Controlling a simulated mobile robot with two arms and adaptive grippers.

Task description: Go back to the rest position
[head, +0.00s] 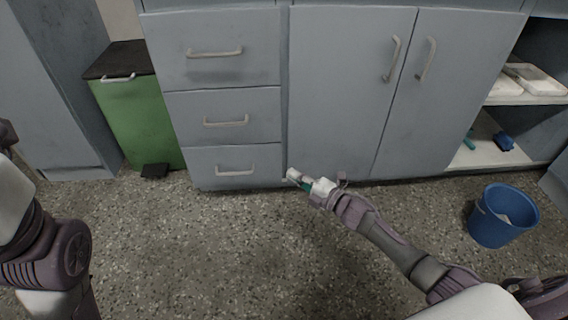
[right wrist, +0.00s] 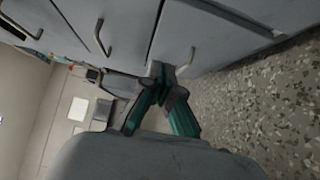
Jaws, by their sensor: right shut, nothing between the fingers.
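My right arm reaches in from the lower right in the head view. Its gripper (head: 297,181) is in front of the grey cabinet (head: 345,90), near the lower edge of the drawers and doors. In the right wrist view the two teal fingers of the right gripper (right wrist: 165,77) come together at their dark tips, with nothing held between them. Part of my left arm shows at the left edge of the head view, but its gripper is not visible.
A green bin (head: 138,120) with a dark lid stands left of the drawers. A blue bucket (head: 490,222) stands on the speckled floor (head: 220,260) at the right. An open shelf (head: 490,158) holds small items. The floor between my arms is clear.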

